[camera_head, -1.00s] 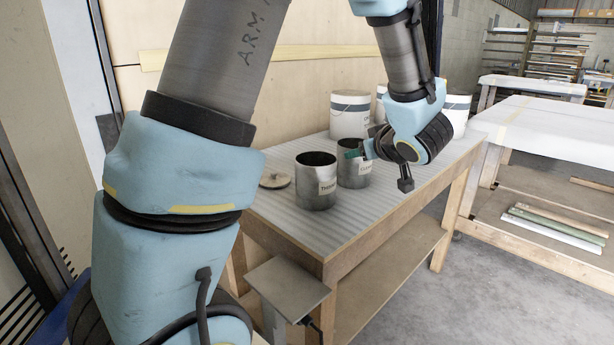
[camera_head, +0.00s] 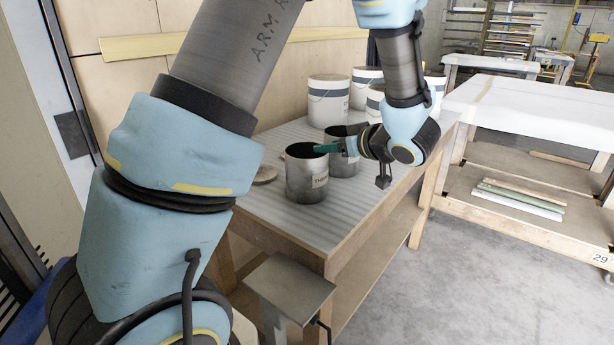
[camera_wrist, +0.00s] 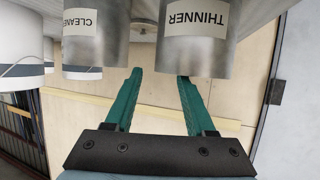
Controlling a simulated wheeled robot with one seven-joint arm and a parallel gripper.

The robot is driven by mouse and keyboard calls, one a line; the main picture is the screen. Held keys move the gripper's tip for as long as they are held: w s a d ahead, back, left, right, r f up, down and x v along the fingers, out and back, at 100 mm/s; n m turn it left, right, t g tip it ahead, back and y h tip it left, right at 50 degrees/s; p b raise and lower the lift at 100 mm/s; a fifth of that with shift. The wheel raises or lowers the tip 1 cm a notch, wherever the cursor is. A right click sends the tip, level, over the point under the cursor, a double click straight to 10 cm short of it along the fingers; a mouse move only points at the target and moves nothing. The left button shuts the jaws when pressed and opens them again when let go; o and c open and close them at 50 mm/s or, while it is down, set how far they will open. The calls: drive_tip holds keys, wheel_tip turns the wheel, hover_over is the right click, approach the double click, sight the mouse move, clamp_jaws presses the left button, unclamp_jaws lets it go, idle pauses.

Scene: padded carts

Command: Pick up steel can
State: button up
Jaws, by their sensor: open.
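Two open-topped steel cans stand upright on the bench. The nearer one, labelled THINNER (camera_head: 304,178), also shows upside down in the wrist view (camera_wrist: 196,50). The other (camera_head: 343,160) stands just behind it to the right; its label reads CLEANER in the wrist view (camera_wrist: 95,45). My gripper (camera_head: 322,148) reaches in from the right at about rim height, its green fingers in front of the rear can's top and close to the THINNER can's rim. In the wrist view the fingers (camera_wrist: 160,74) are apart and empty. I cannot tell whether a finger touches a can.
White buckets (camera_head: 328,100) stand behind the cans on the bench (camera_head: 320,225). A flat round lid (camera_head: 264,174) lies left of the THINNER can. A grey stand (camera_head: 290,282) is at the bench's near corner. A white-covered table (camera_head: 530,105) stands to the right, beyond open floor.

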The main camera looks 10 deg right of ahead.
drive_tip(key=x, duration=0.2)
drive_tip(key=p+x, duration=0.1)
drive_tip(key=x, duration=0.1)
drive_tip(key=shift+w+a+f, duration=0.1)
drive_tip(key=shift+a+f, duration=0.1)
drive_tip(key=shift+f, duration=0.1)
clamp_jaws()
idle(1.1)
